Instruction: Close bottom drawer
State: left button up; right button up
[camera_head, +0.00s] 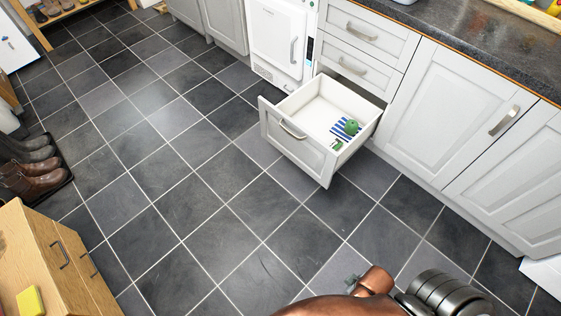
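The bottom drawer (300,155) is white and stands pulled far out from the grey-white cabinet. Its front panel carries a metal handle (292,130). Inside lie a blue-and-white striped cloth and a green item (350,127). The two drawers above it, an upper one (365,27) and a middle one (350,62), are shut. Part of my own body, copper and dark grey, shows at the bottom right, well apart from the drawer. Neither gripper's fingers can be seen.
Dark tiled floor (170,180) is clear in front of the drawer. Cabinet doors (450,110) stand shut to its right. A white appliance (278,40) is beside the cabinet. Boots (28,180) stand on a tray at left. A wooden cabinet (45,265) with a yellow sponge stands at lower left.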

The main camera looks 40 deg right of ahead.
aim_at(299, 126)
jog(key=z, duration=0.75)
jog(key=i, duration=0.7)
jog(key=z, duration=0.45)
jog(key=k, duration=0.5)
jog(key=u, duration=1)
jog(key=i, duration=0.6)
jog(key=z, duration=1.35)
